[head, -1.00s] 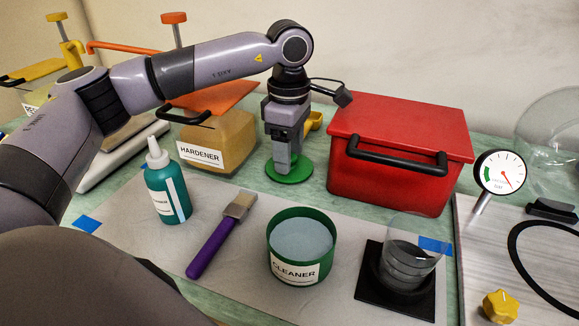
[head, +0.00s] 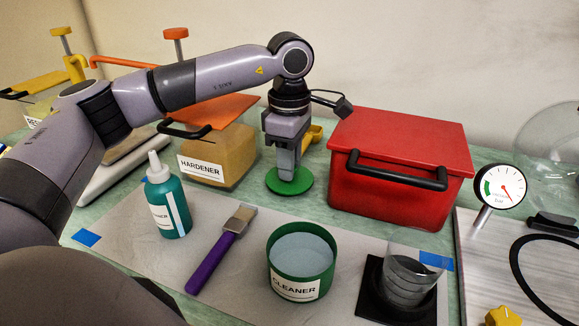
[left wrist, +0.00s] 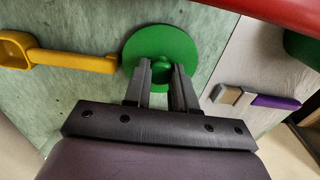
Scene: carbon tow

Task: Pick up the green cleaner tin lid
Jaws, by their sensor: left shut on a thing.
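The green cleaner tin lid (head: 289,182) is a flat round disc behind the grey mat in the head view. It also shows in the left wrist view (left wrist: 150,42), with a knob at its middle between my fingers. My left gripper (head: 287,174) points down over the lid and is shut on it by the knob. In the left wrist view my left gripper (left wrist: 160,78) covers part of the knob. I cannot tell whether the lid is clear of the table. The green cleaner tin (head: 300,264) stands open on the mat with pale contents. My right gripper is not in view.
A red box (head: 398,165) stands just right of the lid. The hardener container (head: 225,155) is to its left, and a yellow scoop (left wrist: 70,60) lies close by. A teal bottle (head: 166,200), a purple-handled brush (head: 215,258) and a clear cup (head: 408,280) are on the mat.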

